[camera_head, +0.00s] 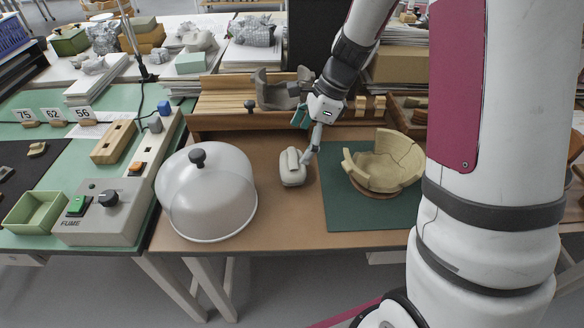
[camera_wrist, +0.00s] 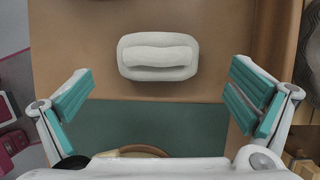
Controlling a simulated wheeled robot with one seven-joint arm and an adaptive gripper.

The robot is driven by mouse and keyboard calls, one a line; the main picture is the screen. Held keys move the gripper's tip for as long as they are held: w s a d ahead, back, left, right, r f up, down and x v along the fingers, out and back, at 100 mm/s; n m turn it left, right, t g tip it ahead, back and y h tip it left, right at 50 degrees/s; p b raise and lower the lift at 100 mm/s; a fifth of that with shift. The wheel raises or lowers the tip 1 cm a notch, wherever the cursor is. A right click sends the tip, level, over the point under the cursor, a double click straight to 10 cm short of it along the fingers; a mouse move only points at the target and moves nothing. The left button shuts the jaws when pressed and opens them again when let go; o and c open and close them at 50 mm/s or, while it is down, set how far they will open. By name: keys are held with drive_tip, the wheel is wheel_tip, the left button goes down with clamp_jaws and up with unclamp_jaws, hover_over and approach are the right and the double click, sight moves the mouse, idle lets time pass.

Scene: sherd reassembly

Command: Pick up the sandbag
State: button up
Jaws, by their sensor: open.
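The sandbag (camera_head: 292,168) is a pale grey-white rounded block with a raised roll along its top. It lies on the brown tabletop between the clear dome and the green mat. In the wrist view the sandbag (camera_wrist: 158,57) lies at the upper middle, beyond the line of the fingertips and centred between them sideways. My gripper (camera_head: 307,138) is open and empty, just above and behind the sandbag in the head view. Its two teal-padded fingers (camera_wrist: 160,92) are spread wider than the sandbag.
A clear dome with a black knob (camera_head: 207,195) stands left of the sandbag. A broken tan bowl (camera_head: 385,163) sits on a ring on the green mat (camera_head: 343,212) to the right. A wooden rack (camera_head: 222,107) runs behind. The tabletop in front of the sandbag is clear.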

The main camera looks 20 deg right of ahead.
sight(294, 156)
drive_tip(key=shift+b+x, duration=0.85)
drive_tip(key=shift+x, duration=2.15)
drive_tip(key=shift+s+a+r, duration=0.1)
drive_tip(key=shift+s, duration=0.05)
drive_tip(key=shift+c, duration=0.2)
drive_tip(key=c, duration=1.5)
drive_tip(key=shift+r, duration=0.1)
